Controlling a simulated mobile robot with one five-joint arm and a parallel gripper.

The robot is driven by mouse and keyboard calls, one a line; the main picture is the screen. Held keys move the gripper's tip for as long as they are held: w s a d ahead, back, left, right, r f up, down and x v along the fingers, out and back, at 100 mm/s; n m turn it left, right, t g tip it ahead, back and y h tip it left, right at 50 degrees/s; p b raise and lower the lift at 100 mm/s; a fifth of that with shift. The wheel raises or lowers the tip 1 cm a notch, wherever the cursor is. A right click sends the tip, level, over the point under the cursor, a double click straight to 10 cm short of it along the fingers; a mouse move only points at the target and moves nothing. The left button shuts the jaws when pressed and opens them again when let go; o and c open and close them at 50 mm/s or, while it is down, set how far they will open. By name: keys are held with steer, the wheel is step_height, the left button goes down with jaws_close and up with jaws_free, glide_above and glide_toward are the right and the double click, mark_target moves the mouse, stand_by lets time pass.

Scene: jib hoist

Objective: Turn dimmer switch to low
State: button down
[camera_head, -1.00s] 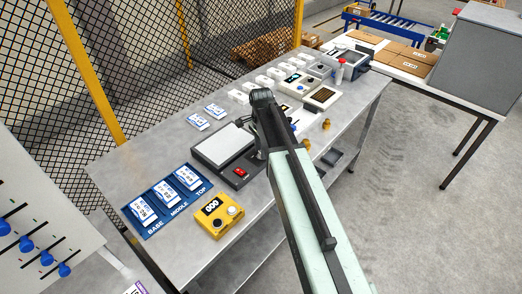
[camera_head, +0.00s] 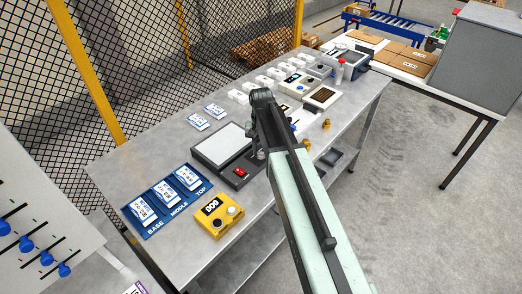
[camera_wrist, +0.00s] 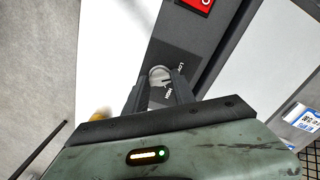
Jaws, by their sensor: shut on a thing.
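The dimmer switch is a round, light grey knob (camera_wrist: 160,76) on a dark panel in the wrist view. My gripper (camera_wrist: 160,84) is shut on the knob, with one dark finger on each side. In the head view the dark unit (camera_head: 205,163) with a pale plate stands on the bench. My gripper (camera_head: 259,154) is at its right end, where my arm largely hides the knob.
A red switch (camera_head: 240,172) is on the same unit, near the knob, and shows in the wrist view (camera_wrist: 197,3). A yellow box (camera_head: 219,215) and blue card holders (camera_head: 166,202) stand at the near left. Several devices crowd the bench farther back.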

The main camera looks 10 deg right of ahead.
mark_target(261, 153)
steer(key=shift+n, duration=1.1)
steer(key=shift+s, duration=0.1)
steer(key=c, duration=1)
jaws_free()
steer(key=shift+c, duration=0.2)
steer(key=shift+r, duration=0.15)
step_height(261, 153, up, 8)
steer(key=p, duration=0.8)
steer(key=shift+f, duration=0.25)
